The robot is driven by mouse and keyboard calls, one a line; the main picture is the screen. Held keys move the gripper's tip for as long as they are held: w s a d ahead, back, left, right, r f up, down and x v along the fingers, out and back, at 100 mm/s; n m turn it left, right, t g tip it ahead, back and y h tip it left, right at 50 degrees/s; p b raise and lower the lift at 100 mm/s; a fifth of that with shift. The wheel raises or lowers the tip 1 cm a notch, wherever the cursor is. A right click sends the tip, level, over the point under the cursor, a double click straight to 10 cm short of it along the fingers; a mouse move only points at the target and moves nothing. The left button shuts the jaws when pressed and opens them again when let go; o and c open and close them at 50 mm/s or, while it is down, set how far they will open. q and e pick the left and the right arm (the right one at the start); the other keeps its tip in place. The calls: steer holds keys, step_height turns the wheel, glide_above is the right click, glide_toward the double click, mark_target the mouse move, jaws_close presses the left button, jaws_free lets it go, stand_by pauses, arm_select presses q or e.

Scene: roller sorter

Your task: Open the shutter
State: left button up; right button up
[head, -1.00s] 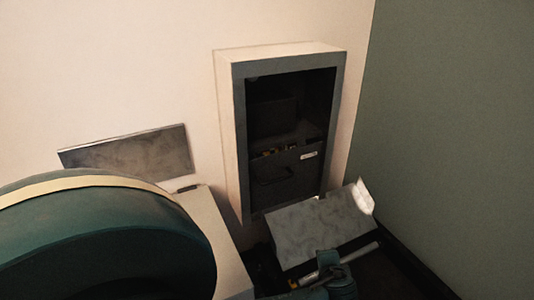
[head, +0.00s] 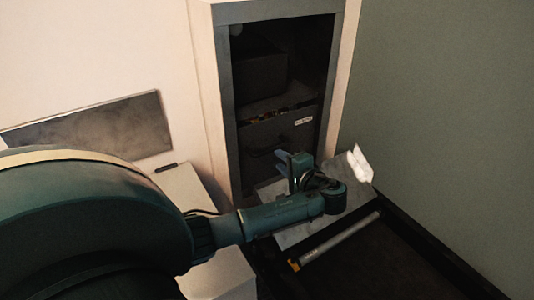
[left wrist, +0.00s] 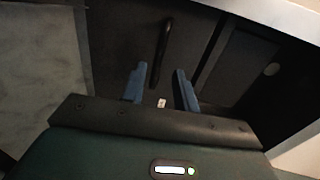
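A grey-framed cabinet (head: 222,110) on the wall stands open at the front, with a dark inside. In its lower part is a dark panel (head: 285,130) with a white label and a dark bar handle; I take this panel for the shutter, but cannot be sure. It looks closed. The handle (left wrist: 162,52) shows upright in the left wrist view, just beyond the fingertips. My left gripper (head: 288,164) is in front of the panel's lower part. Its two blue fingers (left wrist: 159,78) are apart with nothing between them. My right gripper is not in view.
A grey slanted plate (head: 295,236) lies below the cabinet, under my left forearm. A grey plate (head: 100,130) is on the wall at left. A green wall (head: 440,120) bounds the right.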

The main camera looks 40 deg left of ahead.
mark_target(267, 152)
arm_select(q)
steer(key=b+x, duration=0.1)
steer(key=x, duration=0.7)
steer(key=shift+w+a, duration=0.1)
steer(key=shift+a, duration=0.05)
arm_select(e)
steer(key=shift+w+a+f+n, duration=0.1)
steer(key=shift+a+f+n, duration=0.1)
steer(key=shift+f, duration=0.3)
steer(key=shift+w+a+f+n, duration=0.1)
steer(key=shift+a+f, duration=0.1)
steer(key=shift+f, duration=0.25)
arm_select(q)
jaws_close()
